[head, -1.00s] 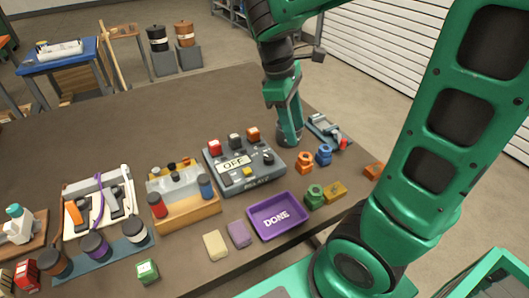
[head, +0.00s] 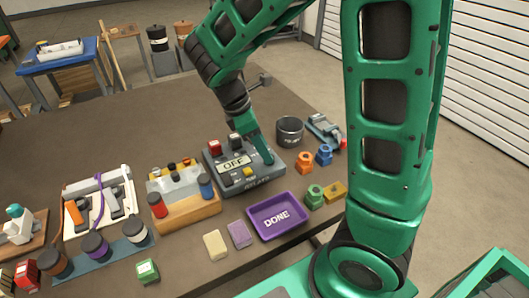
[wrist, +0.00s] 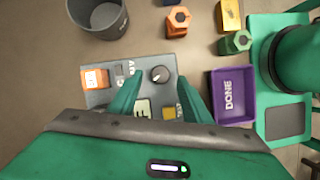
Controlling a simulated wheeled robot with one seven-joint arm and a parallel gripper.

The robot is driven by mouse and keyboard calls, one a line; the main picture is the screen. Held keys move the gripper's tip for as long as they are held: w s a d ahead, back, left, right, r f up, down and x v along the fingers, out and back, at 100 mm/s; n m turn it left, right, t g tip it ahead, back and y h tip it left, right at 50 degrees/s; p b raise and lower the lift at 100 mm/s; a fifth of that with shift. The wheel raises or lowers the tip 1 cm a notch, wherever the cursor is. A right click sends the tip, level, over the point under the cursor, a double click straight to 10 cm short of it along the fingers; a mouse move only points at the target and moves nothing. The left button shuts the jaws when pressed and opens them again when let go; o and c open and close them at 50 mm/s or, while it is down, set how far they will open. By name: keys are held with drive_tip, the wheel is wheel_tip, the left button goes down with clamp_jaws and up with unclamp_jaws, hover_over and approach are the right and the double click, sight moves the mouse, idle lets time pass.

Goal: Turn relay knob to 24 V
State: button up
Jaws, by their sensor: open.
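The grey relay box (head: 216,184) stands on the brown table in the head view, with an OFF plate (head: 233,163) and coloured parts on top. In the wrist view the round dark relay knob (wrist: 159,74) with a light pointer mark sits on the box (wrist: 140,72). My gripper (head: 268,158) points down over the right part of the box and hides the knob in the head view. In the wrist view my gripper (wrist: 159,82) is open, its fingers apart on either side of the knob's line. I cannot tell whether they touch it.
A purple DONE tray (head: 277,217) lies in front of the box. A dark grey bucket (head: 290,131) stands behind right. Orange (head: 304,162), blue (head: 324,154) and green (head: 314,196) pieces lie to the right. A wooden rack (head: 186,212) of cylinders stands close on the left.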

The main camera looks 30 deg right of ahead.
drive_tip(key=shift+x, duration=1.4)
drive_tip(key=c, duration=1)
drive_tip(key=shift+m, duration=0.3)
drive_tip(key=m, duration=0.2)
drive_tip(key=m+g, duration=0.1)
drive_tip(key=m+g+y, duration=0.1)
drive_tip(key=m, duration=0.1)
drive_tip(key=shift+w+d+m, duration=0.2)
drive_tip(key=shift+w+m, duration=0.1)
drive_tip(key=m+y, duration=0.1)
drive_tip(key=m, duration=0.1)
drive_tip(key=m+g+y, duration=0.1)
drive_tip(key=m, duration=0.2)
drive_tip(key=shift+w+d+m, duration=0.1)
drive_tip(key=shift+m, duration=0.2)
